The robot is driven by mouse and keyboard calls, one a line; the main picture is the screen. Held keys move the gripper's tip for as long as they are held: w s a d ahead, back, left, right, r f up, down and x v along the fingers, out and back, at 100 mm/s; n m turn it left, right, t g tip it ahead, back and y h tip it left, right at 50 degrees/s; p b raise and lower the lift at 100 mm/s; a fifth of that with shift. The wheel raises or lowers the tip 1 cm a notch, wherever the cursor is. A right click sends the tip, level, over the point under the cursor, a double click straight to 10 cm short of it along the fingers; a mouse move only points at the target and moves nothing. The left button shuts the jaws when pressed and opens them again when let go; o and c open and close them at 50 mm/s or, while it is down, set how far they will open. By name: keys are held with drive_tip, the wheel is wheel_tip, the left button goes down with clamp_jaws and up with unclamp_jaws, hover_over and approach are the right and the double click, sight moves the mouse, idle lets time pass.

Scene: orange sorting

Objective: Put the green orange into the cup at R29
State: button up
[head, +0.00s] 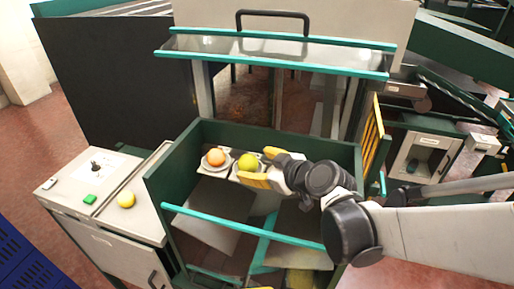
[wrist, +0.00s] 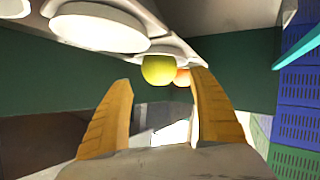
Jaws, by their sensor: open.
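The green orange (head: 247,162), yellow-green and round, sits on a white round holder in the green-walled bin, beside an orange-coloured one (head: 215,157). My gripper (head: 263,167) has its yellow fingers spread at the right of the green orange. In the wrist view, the green orange (wrist: 158,70) shows between the open fingertips of my gripper (wrist: 162,80), farther off, with the orange one (wrist: 183,77) partly behind it. I cannot tell whether the fingers touch it. No label R29 can be read, so I cannot tell which cup that is.
Green walls (head: 165,190) enclose the bin, with a teal rail (head: 255,225) across its front. White round cups (wrist: 100,30) are close at upper left in the wrist view. Blue crates (head: 25,265) stand at lower left.

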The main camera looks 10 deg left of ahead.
drive_tip(key=p+v, duration=0.1)
drive_tip(key=v, duration=0.6)
drive_tip(key=shift+s, duration=0.1)
idle(1.0)
